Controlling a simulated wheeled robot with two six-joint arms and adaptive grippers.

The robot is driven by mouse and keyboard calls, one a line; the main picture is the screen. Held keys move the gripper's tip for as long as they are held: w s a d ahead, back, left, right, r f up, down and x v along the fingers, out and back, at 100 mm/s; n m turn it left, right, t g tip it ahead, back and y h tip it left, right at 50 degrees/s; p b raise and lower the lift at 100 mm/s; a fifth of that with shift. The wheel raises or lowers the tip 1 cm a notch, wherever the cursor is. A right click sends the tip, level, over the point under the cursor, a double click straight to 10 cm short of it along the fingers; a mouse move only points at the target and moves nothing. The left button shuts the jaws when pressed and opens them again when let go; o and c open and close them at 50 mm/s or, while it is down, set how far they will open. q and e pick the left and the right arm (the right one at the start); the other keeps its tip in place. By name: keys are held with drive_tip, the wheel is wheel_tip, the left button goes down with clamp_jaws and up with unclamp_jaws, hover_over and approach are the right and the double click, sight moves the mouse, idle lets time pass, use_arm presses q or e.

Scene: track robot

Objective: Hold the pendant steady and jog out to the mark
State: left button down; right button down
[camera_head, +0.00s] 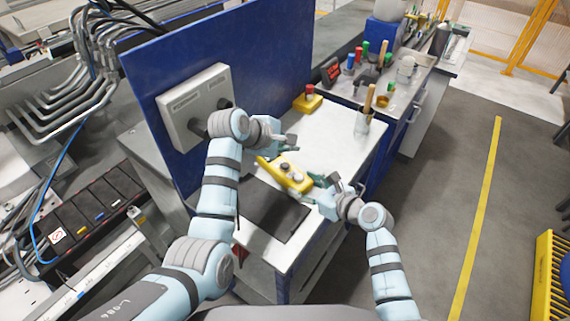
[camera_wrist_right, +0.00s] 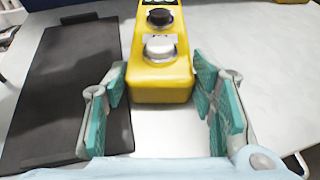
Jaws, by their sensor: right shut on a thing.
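The yellow pendant (camera_head: 297,178) with round black and white buttons is over the workbench. My right gripper (camera_head: 314,186) is shut on its near end. In the right wrist view the pendant (camera_wrist_right: 161,88) sits between the teal finger pads, its buttons facing up. My left gripper (camera_head: 284,143) is close to the pendant's far end. Whether its fingers are open or touch the pendant is unclear. A yellow line (camera_head: 478,215) runs along the floor at the right; I cannot tell whether it is the mark.
A black mat (camera_head: 265,211) lies on the bench. A blue panel with a grey box (camera_head: 196,103) stands behind my left arm. A yellow box with a red button (camera_head: 308,102) and a cup of tools (camera_head: 363,124) stand at the back. Grey floor at right is open.

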drive_tip(key=c, duration=0.6)
unclamp_jaws()
